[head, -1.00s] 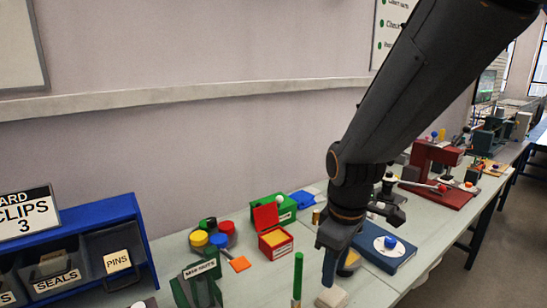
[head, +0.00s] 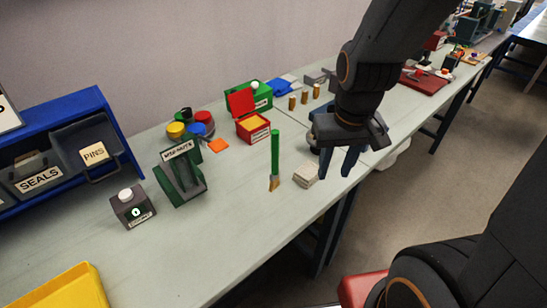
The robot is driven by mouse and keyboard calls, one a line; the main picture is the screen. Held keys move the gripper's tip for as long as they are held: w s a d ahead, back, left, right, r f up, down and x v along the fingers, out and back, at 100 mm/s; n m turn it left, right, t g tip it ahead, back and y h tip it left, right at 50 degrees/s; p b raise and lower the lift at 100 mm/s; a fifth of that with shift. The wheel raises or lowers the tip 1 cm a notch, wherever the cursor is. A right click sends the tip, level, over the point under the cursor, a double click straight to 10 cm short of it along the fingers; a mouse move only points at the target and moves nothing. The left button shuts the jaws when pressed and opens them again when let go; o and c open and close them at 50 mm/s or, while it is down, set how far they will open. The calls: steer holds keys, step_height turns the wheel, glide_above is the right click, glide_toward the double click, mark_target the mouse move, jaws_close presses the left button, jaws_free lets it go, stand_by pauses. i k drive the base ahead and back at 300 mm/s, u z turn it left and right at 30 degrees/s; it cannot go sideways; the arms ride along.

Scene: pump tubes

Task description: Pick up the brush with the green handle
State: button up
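The brush with the green handle (head: 275,152) shows in full in the head view, near the middle of the bench. Its handle points up in the picture and its tan bristle end is at the bottom, by the bench top. My gripper (head: 338,172) is to the right of the brush and apart from it. Its two blue fingers point down with a gap between them, and nothing is between them.
A pale block (head: 305,174) lies on the bench (head: 225,235) between brush and gripper. Behind are an open red box (head: 253,133) and several brass cylinders (head: 304,96). A green wing-nuts bin (head: 181,175) stands left. Bench in front of the brush is clear.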

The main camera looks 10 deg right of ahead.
mark_target(275, 182)
steer(key=u, duration=0.45)
steer(key=k, duration=0.5)
steer(key=z, duration=0.1)
steer(key=i, duration=0.25)
steer(key=u, duration=0.2)
